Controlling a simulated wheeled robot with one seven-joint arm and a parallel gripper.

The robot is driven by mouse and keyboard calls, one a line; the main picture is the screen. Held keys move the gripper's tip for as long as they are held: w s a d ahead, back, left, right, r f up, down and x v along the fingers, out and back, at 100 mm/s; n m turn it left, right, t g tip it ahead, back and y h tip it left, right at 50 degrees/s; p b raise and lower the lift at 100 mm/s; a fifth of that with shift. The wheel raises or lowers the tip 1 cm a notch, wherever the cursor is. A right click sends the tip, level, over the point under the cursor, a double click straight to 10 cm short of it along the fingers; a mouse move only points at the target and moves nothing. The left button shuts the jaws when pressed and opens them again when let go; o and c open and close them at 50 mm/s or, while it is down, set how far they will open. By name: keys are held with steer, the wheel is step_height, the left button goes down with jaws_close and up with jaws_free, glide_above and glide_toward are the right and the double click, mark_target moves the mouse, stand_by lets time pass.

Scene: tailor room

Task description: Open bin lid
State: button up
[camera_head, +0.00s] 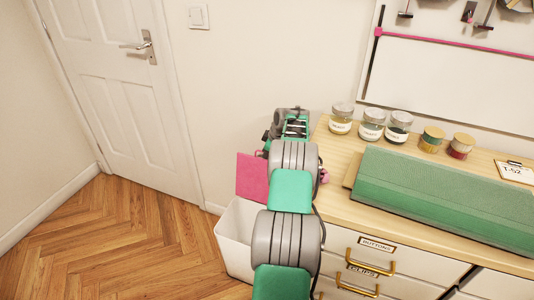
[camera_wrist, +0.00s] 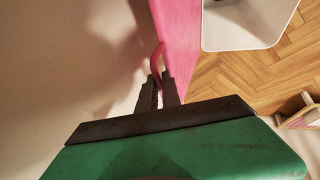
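The white bin (camera_head: 233,245) stands on the floor at the left end of the cabinet. Its pink lid (camera_head: 252,178) is raised, standing roughly upright above the bin's far side, near the wall. The wrist view shows the lid (camera_wrist: 181,40) as a pink strip, with the bin's open mouth (camera_wrist: 240,22) to its right. A curved pink handle (camera_wrist: 157,58) sticks out from the lid. My gripper (camera_wrist: 160,88) has its dark fingers close together with the handle between them.
The wooden cabinet (camera_head: 335,185) is close on the right, with drawers, a green roll (camera_head: 440,195) and several jars (camera_head: 372,125) on top. The wall is close behind the lid. A white door (camera_head: 115,80) and clear wooden floor (camera_head: 125,240) lie to the left.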

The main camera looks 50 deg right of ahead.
steer(key=shift+o, duration=0.8)
steer(key=shift+s+a+f, duration=0.15)
steer(key=shift+a+f, duration=0.15)
steer(key=shift+f, duration=0.2)
steer(key=shift+o, duration=0.3)
steer(key=v, duration=0.7)
steer(key=shift+d+r+p, duration=0.3)
steer(key=shift+r+p, duration=0.05)
steer(key=shift+r, duration=0.4)
